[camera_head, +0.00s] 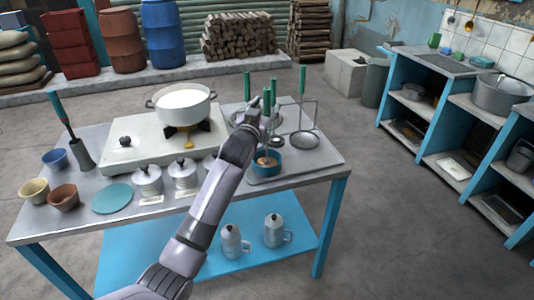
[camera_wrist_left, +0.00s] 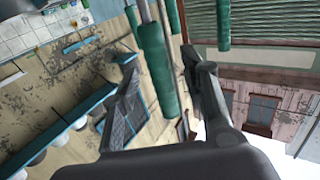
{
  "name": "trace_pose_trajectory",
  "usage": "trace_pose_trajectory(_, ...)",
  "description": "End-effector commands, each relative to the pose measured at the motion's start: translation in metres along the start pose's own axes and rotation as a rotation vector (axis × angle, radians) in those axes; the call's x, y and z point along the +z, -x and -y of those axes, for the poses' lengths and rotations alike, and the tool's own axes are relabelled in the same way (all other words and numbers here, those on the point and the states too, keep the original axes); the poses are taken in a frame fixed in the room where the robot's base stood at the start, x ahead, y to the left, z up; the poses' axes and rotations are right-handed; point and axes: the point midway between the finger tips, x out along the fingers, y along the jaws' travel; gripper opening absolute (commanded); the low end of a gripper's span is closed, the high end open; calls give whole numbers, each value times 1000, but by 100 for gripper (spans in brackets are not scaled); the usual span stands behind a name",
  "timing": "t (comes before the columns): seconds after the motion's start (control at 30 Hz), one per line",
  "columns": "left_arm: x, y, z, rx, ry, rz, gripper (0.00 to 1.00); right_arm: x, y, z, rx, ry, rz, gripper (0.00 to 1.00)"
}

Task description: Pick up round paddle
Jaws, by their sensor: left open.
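Several green-handled tools stand upright at a rack on the table. One green handle (camera_head: 302,79) sits above a round, flat, perforated head (camera_head: 304,140) at the rack's right side. Other green handles (camera_head: 247,86) stand further left. I cannot tell for certain which tool is the round paddle. My left gripper (camera_head: 262,108) is among the handles, partly covering them. In the left wrist view, my open left gripper (camera_wrist_left: 160,58) has a green handle (camera_wrist_left: 157,70) between its fingers, with no clear grip on it. Another green handle (camera_wrist_left: 222,25) hangs to the right. My right gripper is not in view.
A white pot (camera_head: 181,104) stands on a stove (camera_head: 125,153) left of the rack. A small blue pot (camera_head: 267,162) sits near my wrist. Lidded jugs (camera_head: 148,180), bowls (camera_head: 63,197) and a blue disc (camera_head: 111,198) occupy the table's left and front.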

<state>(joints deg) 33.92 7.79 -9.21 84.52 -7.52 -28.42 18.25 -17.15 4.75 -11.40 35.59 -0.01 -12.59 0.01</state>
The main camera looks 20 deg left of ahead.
Motion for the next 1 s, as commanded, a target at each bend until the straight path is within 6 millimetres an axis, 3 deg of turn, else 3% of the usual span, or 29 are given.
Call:
trace_pose_trajectory(0.2, 0, -16, 0, 0, -1, -1, 41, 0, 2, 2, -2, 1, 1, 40)
trace_pose_trajectory(0.47, 0, -17, 0, 0, -1, 0, 40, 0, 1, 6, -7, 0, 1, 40)
trace_pose_trajectory(1.0, 0, -17, 1, 0, -1, 0, 4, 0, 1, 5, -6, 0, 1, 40)
